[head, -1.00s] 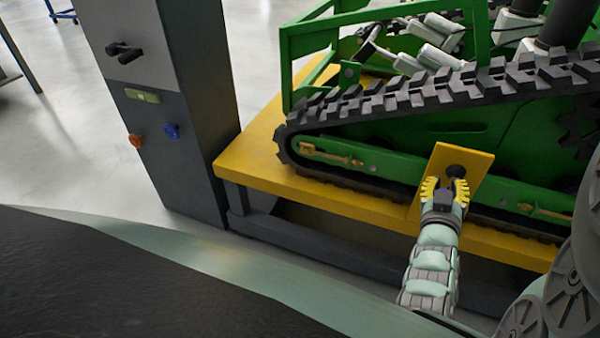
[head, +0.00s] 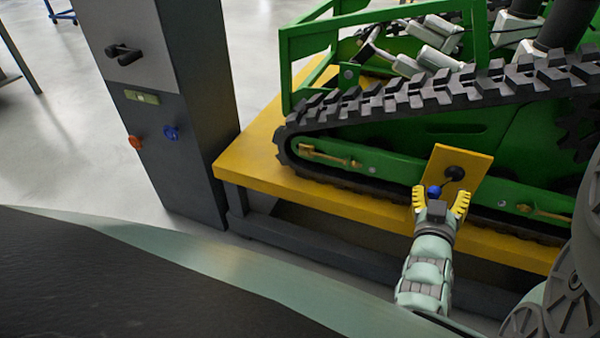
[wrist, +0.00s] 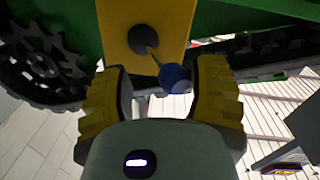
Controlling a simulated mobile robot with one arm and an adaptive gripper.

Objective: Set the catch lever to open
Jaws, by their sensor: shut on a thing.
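The catch lever is a thin dark rod with a blue ball knob (head: 433,191), set on a round black hub (head: 455,174). The hub sits on a yellow plate (head: 462,157) at the green tracked carrier's side. In the head view the lever points down and left from the hub. My gripper (head: 440,200) is at the plate's lower edge, its yellow fingers on either side of the knob. In the wrist view the knob (wrist: 175,78) lies between the fingers, close against the right one; the left finger's contact is unclear. My gripper is shut on the lever's knob.
The carrier's track (head: 420,95) runs above the plate, and the carrier stands on a yellow platform (head: 255,150). A grey control post (head: 200,100) at left bears a black handle (head: 124,53), an orange knob (head: 135,142) and a blue knob (head: 171,132). Open floor lies farther left.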

